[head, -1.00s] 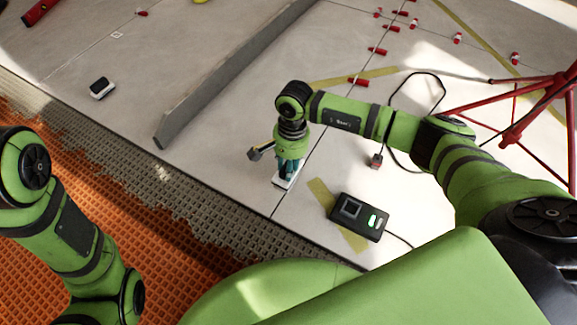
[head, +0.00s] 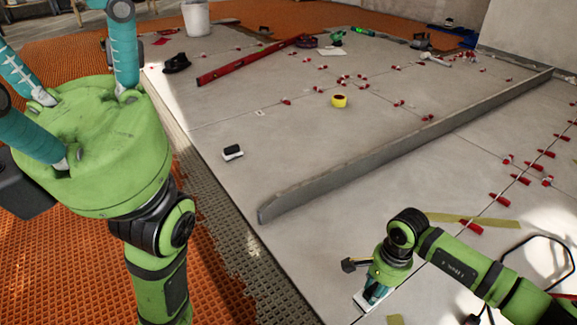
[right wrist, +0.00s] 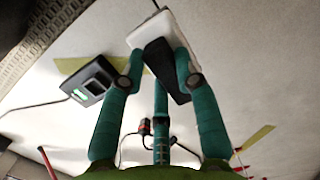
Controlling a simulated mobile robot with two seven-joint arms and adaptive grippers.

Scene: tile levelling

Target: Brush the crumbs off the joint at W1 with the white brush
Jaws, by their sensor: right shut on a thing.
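My right gripper (head: 374,292) is low over the pale tiles at the lower right, near a tile joint. It is shut on a white block with a dark grip, likely the white brush (head: 362,302). In the right wrist view the brush's white body (right wrist: 165,30) shows between the teal fingers (right wrist: 160,72). I cannot tell whether it touches the tile. My left gripper (head: 70,80) is raised close to the camera at the left, its fingers spread, tips cut off by the frame. I can make out neither crumbs nor a W1 label.
A long grey bar (head: 400,145) lies across the tiles. A small black-and-white block (head: 232,152) lies left of it. Red clips (head: 498,199) line the right joint. Yellow tape (head: 490,221) lies nearby. A dark device (right wrist: 90,80) and cable are beside the right gripper.

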